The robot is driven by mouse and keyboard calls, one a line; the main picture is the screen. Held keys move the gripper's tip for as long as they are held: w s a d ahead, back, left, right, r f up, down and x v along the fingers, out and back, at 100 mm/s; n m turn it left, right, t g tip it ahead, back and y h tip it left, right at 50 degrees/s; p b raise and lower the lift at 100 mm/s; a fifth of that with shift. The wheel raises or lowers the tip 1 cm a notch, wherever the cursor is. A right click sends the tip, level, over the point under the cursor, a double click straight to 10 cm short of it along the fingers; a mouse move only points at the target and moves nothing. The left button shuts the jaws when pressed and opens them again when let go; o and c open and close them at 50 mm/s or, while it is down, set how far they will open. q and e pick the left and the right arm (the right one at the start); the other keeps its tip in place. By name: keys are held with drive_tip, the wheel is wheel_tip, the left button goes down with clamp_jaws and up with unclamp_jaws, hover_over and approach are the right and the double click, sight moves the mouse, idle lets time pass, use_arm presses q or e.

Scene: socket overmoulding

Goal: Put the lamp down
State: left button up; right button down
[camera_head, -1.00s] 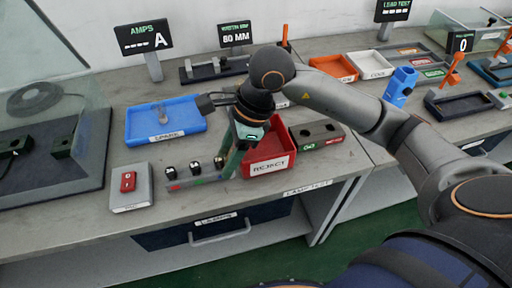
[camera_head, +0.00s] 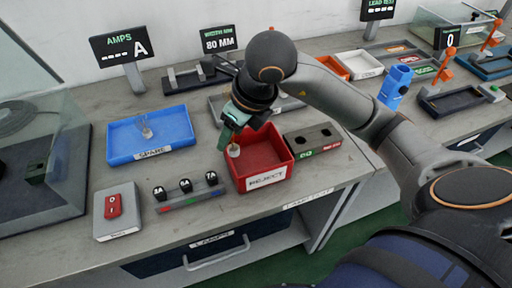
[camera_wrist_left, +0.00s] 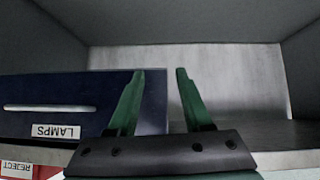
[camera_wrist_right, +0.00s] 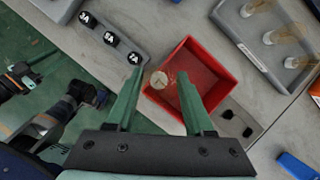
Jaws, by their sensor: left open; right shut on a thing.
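My right gripper (camera_head: 230,142) is shut on a small glass lamp (camera_head: 234,151), held at the left part of the red REJECT bin (camera_head: 270,152). In the right wrist view the lamp (camera_wrist_right: 158,80) shows end-on between the fingertips (camera_wrist_right: 160,84), over the bin's left side (camera_wrist_right: 212,75). I cannot tell whether the lamp touches the bin.
A blue SPARE tray (camera_head: 175,122) with a lamp in it stands left of the bin. A strip with three black knobs (camera_head: 190,199) and a red switch box (camera_head: 116,210) stand in front. A block with two holes (camera_head: 313,140) is right of the bin. Several lamps (camera_wrist_right: 272,36) stand on a grey rack.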

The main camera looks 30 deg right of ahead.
drive_tip(key=shift+w+d+f+b, duration=0.2)
drive_tip(key=shift+d+f, duration=0.9)
drive_tip(key=shift+f, duration=0.55)
drive_tip(key=shift+w+d+f+b, duration=0.1)
drive_tip(key=shift+w+d+f, duration=0.15)
drive_tip(key=shift+d+f, duration=1.1)
drive_tip(key=shift+w+d+f+b, duration=0.15)
drive_tip(key=shift+d+f, duration=0.7)
drive_tip(key=shift+f, duration=1.05)
drive_tip(key=shift+f, duration=0.2)
drive_tip(key=shift+c, duration=1.4)
unclamp_jaws()
drive_tip(key=shift+r, duration=0.2)
drive_tip(key=shift+r, duration=0.25)
drive_tip(key=v, duration=1.1)
drive_tip(key=shift+r+p, duration=0.2)
drive_tip(key=shift+p, duration=0.2)
